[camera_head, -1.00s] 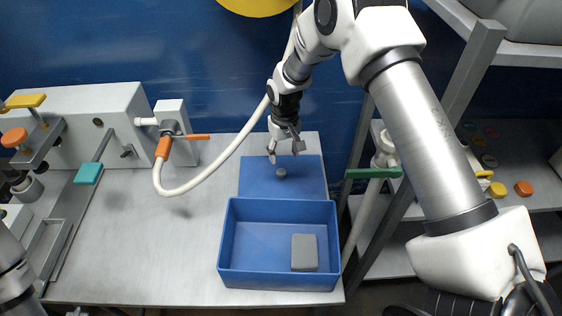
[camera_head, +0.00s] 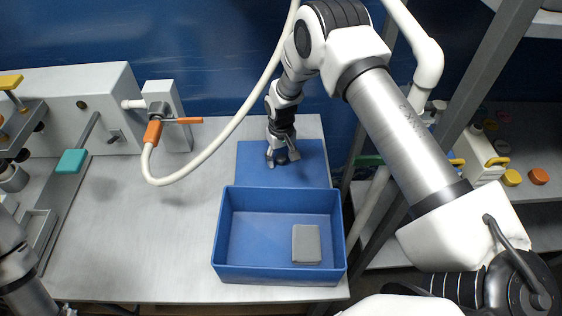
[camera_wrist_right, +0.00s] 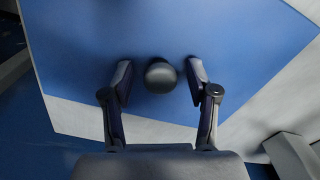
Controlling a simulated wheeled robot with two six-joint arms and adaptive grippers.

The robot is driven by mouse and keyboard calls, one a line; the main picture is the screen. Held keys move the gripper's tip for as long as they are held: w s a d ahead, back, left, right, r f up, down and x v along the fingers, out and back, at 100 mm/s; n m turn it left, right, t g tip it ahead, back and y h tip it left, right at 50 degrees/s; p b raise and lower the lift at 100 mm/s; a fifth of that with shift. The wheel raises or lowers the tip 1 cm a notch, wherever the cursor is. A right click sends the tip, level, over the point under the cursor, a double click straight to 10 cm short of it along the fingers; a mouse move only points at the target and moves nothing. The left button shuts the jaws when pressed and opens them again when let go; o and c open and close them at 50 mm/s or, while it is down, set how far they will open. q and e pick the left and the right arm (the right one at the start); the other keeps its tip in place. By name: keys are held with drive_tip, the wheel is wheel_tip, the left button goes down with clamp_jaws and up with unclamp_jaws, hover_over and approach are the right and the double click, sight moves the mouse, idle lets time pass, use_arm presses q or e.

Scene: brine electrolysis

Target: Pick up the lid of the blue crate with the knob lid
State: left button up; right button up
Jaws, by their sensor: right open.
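The blue lid (camera_head: 315,165) lies flat on the table behind the open blue crate (camera_head: 228,271). My right gripper (camera_head: 284,161) is low over the lid, pointing down. In the right wrist view, the lid (camera_wrist_right: 230,30) fills much of the picture and its dark round knob (camera_wrist_right: 160,77) sits between the two open fingertips of the gripper (camera_wrist_right: 161,80). A small gap shows on each side of the knob. In the head view the gripper hides the knob. Part of my left arm shows at the left edge, and its gripper is at most a sliver at the bottom edge.
A grey block (camera_head: 306,244) lies inside the crate at the right. A white hose (camera_head: 215,145) runs from an orange-handled valve (camera_head: 168,121) and arches up behind my right arm. A grey shelf post (camera_head: 420,150) stands right of the table. The table's middle left (camera_head: 120,230) is clear.

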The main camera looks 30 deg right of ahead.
clamp_jaws()
